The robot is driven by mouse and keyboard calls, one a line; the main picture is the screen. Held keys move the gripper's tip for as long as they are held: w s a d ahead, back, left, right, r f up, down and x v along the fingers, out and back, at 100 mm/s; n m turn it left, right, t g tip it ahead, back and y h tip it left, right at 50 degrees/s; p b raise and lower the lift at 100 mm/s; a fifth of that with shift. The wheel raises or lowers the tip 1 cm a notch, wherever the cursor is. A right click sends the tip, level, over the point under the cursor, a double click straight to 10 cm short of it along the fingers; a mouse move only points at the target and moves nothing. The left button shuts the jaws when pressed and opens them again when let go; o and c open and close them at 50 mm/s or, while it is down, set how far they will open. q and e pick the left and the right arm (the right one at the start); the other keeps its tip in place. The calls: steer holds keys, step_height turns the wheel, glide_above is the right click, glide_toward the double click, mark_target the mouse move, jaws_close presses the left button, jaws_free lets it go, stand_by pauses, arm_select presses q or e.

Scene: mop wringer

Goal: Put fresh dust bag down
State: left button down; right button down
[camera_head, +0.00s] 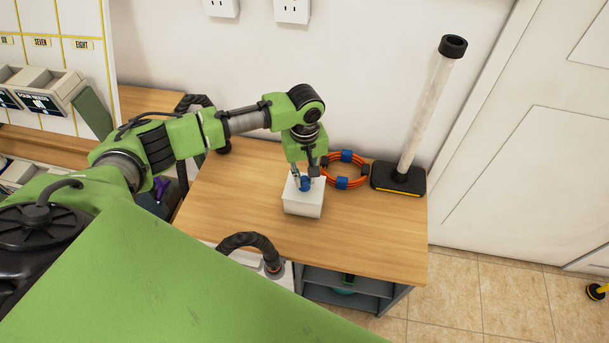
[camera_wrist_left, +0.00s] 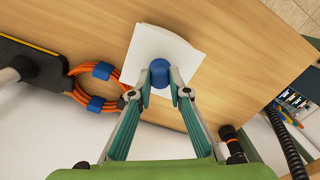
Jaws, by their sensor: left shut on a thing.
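The fresh dust bag looks like a white box-like bag (camera_head: 303,203) with a round blue collar on top. It is upright at the wooden table top (camera_head: 235,210), near its middle; I cannot tell whether it rests on the wood or hangs just above it. My left gripper (camera_head: 304,184) points down at it and is shut on the blue collar. In the left wrist view the fingertips (camera_wrist_left: 160,88) press on both sides of the blue collar (camera_wrist_left: 160,72), with the white bag (camera_wrist_left: 150,45) beyond. My right gripper is not in view.
An orange cable coil (camera_head: 345,170) with blue ties lies just right of the bag. Beyond it stands a black floor-tool head (camera_head: 399,179) with a clear upright tube (camera_head: 425,115). A dark hose (camera_head: 250,241) arches at the table's front edge. Bare wood lies left of the bag.

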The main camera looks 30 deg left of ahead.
arm_select(q)
steer(key=c, duration=1.9)
jaws_free()
steer(key=shift+f, duration=0.1)
